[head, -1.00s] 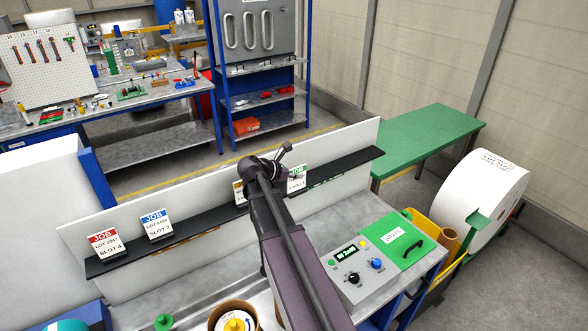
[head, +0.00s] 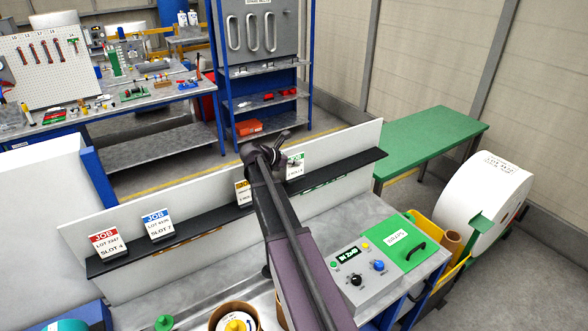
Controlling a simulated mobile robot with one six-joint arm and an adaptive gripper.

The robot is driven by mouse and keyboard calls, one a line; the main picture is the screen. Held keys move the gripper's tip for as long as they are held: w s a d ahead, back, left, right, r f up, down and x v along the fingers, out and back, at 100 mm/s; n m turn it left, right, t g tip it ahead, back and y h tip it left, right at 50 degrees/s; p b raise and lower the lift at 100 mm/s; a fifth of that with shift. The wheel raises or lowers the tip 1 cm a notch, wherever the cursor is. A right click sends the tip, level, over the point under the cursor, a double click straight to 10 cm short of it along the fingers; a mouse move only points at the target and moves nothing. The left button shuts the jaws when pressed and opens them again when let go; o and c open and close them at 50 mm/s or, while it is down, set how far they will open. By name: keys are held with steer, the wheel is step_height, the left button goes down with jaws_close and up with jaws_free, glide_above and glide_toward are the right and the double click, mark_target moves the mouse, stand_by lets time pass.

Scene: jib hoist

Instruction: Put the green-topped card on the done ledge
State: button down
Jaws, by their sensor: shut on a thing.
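The green-topped white card (head: 296,166) is upright at the right of my wrist, its left part hidden behind my arm. It appears just above the long black ledge (head: 350,164). My gripper (head: 283,149) is at the card and shut on it; the fingers' contact is largely hidden by my wrist. The ledge runs along a white back panel, with green marks on its right part and an orange mark on its left part. No readable label tells which part is the done ledge.
A red-topped card (head: 107,243), a blue-topped card (head: 157,224) and a yellow-topped card (head: 243,193) stand on the ledge. A control box (head: 361,268) and green panel (head: 401,241) sit on the bench. The ledge's right end is clear.

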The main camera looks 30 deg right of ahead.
mark_target(294, 168)
steer(key=shift+w+d, duration=0.1)
steer(key=shift+w, duration=0.2)
steer(key=shift+w+d+f+b, duration=0.15)
steer(key=shift+w+f+b, duration=0.15)
steer(key=shift+f+b, duration=1.55)
steer(key=shift+f, duration=0.15)
steer(key=c, duration=0.8)
jaws_free()
